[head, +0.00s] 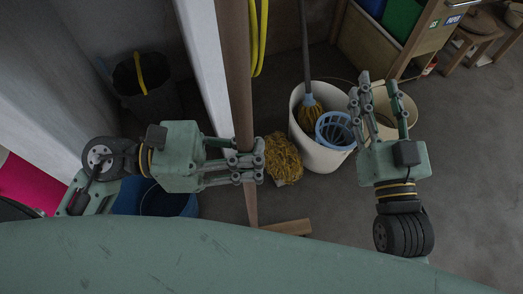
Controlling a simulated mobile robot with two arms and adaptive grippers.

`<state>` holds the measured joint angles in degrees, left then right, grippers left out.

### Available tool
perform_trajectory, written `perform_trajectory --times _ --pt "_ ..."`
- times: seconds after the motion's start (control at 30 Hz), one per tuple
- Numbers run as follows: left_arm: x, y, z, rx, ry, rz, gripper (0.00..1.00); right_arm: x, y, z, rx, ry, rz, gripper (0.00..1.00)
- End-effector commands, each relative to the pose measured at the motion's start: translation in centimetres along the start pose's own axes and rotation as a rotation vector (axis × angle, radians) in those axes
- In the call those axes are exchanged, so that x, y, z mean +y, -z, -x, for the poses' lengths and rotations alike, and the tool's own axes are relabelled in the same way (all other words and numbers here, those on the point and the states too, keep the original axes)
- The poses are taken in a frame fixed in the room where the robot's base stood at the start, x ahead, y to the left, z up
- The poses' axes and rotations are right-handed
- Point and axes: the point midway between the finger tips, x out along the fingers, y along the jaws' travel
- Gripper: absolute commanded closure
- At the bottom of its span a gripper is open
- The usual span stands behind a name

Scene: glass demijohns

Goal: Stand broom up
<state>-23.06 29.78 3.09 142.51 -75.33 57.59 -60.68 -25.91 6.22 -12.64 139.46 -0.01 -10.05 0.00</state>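A brown wooden pole, which looks like the broom's handle (238,70), runs nearly upright from the top edge of the head view and narrows downward. My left gripper (246,166) has its fingers across the handle and appears closed on it. A wooden bar (287,227) lies low by the handle's bottom end; it may be the broom head, but the join is unclear and partly hidden by my body. My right gripper (378,105) points up the picture with its fingers spread, empty and away from the handle.
A white bucket (318,158) holds a mop (309,105) and a blue basket (335,128). Yellow strands (283,160) lie beside it. A beige bucket (384,123) is behind my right gripper. A dark bin (147,82) stands left.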

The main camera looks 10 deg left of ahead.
Motion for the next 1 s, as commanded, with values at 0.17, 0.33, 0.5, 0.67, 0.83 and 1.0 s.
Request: perform_trajectory --times 0.17,0.33,0.5,0.67,0.83,1.0 --pt "0.3 -0.3 0.0 -0.006 0.000 0.001 1.00 0.0 0.2 -0.1 0.007 0.001 0.000 0.60" --pt "1.4 -0.2 0.2 -0.008 0.001 0.016 1.00 -0.1 0.2 -0.1 0.005 0.001 -0.001 0.60" --pt "2.5 -0.1 0.4 -0.010 0.001 0.034 1.00 -0.1 0.1 -0.1 0.003 0.001 -0.001 0.60" --pt "3.6 0.0 0.5 -0.011 0.000 0.048 1.00 -0.1 0.2 -0.1 0.011 0.001 -0.001 0.60" --pt "4.6 0.1 0.7 -0.013 0.001 0.064 1.00 -0.1 0.5 -0.1 0.026 0.002 -0.001 0.60" --pt "5.0 0.1 0.7 -0.012 0.001 0.070 1.00 -0.1 0.8 -0.1 0.039 0.002 -0.001 0.60"
